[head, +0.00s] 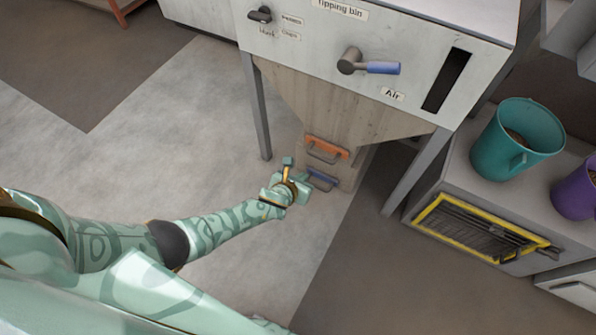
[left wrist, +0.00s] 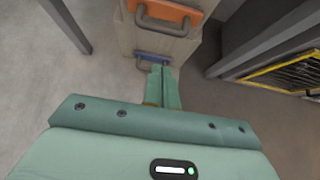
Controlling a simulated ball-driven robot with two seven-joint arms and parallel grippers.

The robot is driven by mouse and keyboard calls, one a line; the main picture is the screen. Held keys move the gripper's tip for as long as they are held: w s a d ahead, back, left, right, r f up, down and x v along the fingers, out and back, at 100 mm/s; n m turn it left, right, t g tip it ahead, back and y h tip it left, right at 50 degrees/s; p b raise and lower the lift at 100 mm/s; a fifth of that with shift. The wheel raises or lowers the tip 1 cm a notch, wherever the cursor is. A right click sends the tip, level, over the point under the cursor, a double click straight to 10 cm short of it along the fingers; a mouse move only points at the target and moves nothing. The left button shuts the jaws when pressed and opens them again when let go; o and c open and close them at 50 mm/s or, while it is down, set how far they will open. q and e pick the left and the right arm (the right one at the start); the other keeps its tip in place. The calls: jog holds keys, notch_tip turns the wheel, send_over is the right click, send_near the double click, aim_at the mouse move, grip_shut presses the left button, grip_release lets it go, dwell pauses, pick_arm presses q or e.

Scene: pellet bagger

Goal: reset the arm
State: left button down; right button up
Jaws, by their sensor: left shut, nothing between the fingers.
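My left arm reaches in from the left in the head view, and its gripper (head: 288,164) is in front of the lower part of the tipping bin (head: 400,35). In the left wrist view the gripper's fingers (left wrist: 162,75) are together and empty. They point toward a blue handle (left wrist: 152,56), which also shows beside the gripper in the head view (head: 322,180). An orange handle (left wrist: 165,14) sits above the blue one. I cannot tell whether the fingertips touch the blue handle. My right gripper is not in view.
A lever with a blue grip (head: 383,68) and a small black knob (head: 260,15) are on the bin's front. A teal bucket (head: 515,140) and a purple bucket (head: 577,188) stand at right, above a yellow-framed grille (head: 478,231). Open floor lies at left.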

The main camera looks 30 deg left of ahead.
pick_arm(q)
jog(key=shift+v, duration=0.8)
